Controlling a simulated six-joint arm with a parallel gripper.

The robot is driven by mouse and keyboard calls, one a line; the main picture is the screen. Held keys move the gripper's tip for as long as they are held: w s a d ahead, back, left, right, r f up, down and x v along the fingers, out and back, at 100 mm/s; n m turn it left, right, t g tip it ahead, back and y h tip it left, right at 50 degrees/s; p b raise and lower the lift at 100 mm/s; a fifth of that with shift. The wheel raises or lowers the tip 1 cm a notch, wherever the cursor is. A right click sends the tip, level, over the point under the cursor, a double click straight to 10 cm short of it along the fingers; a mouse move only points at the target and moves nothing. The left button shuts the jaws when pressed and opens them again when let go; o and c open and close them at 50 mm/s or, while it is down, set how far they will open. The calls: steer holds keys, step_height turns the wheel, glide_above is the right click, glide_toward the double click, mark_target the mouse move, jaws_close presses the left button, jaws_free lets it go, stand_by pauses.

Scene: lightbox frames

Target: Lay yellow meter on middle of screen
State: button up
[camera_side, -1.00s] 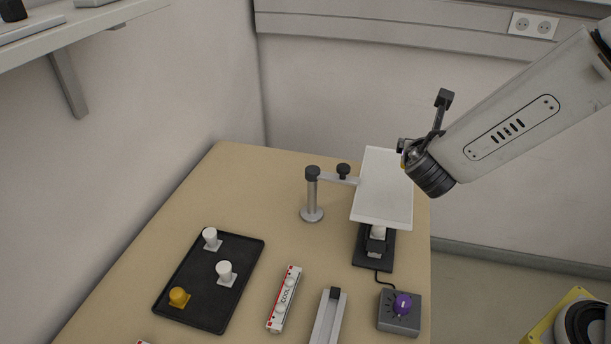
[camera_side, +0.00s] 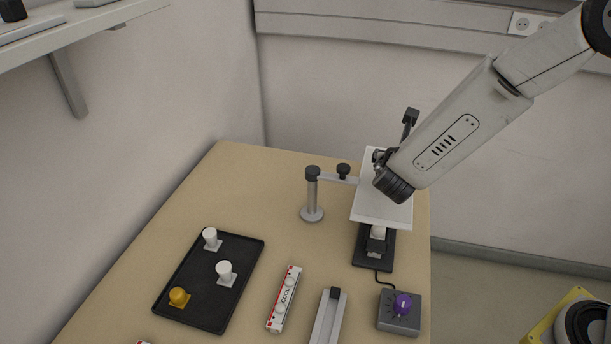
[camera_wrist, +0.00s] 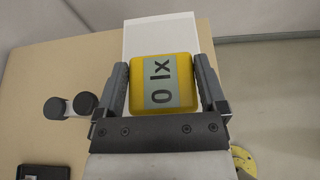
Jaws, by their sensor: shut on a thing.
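The yellow meter (camera_wrist: 163,82) shows in the wrist view between my gripper's (camera_wrist: 163,75) two fingers, which are shut on it. Its display reads "0 lx". The white screen (camera_wrist: 160,33) spreads out behind and beyond the meter in that view. In the side view the screen (camera_side: 378,212) is a tilted white panel on a dark stand. My gripper (camera_side: 380,158) is over the upper part of the screen there, partly hidden by my wrist, and the meter is hidden. I cannot tell the gap between meter and screen.
A post with a side arm and dark knobs (camera_side: 312,195) stands left of the screen. A grey box with a purple knob (camera_side: 402,305) sits in front. A black tray (camera_side: 208,280) holds two white pieces and one yellow piece. A red-and-white lamp bar (camera_side: 285,298) lies nearby.

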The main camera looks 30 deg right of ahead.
steer(key=shift+f, duration=0.1)
steer(key=shift+w+f, duration=0.25)
steer(key=shift+f, duration=1.5)
steer(key=shift+f, duration=0.15)
steer(key=o, duration=1)
steer(key=shift+s+a+r, duration=0.4)
steer(key=shift+a+r, duration=0.05)
steer(key=v, duration=1)
steer(key=shift+s+a, duration=0.25)
steer(key=shift+s, duration=0.05)
